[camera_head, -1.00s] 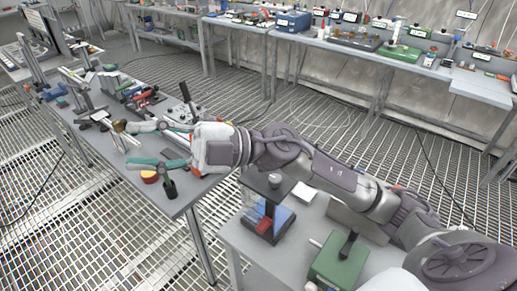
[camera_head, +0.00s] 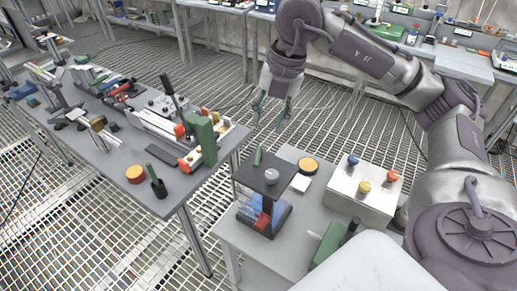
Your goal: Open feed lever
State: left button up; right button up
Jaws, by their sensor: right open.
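My right gripper (camera_head: 272,115) points down with its teal fingers apart and nothing between them. It hangs over the floor gap behind the near table, touching nothing. I cannot tell for certain which part is the feed lever. A black-handled lever (camera_head: 168,90) stands tilted on a grey plate on the left table, left of my gripper. Another dark lever (camera_head: 349,231) sits by a green box (camera_head: 327,245) on the near table, partly hidden by a pale part in front. My left gripper is not in view.
The near table (camera_head: 243,234) holds a black-topped stand (camera_head: 264,172) and a metal box (camera_head: 362,190) with coloured knobs. Grated floor lies between the tables.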

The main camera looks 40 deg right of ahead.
aim_at(258, 156)
jog(key=f, duration=0.3)
jog(key=w+a+f+p, duration=0.1)
jog(key=f, duration=0.6)
jog(key=shift+w+a+f+p, duration=0.25)
jog(key=shift+f+p, duration=0.05)
jog(key=shift+p, duration=0.05)
grip_shut()
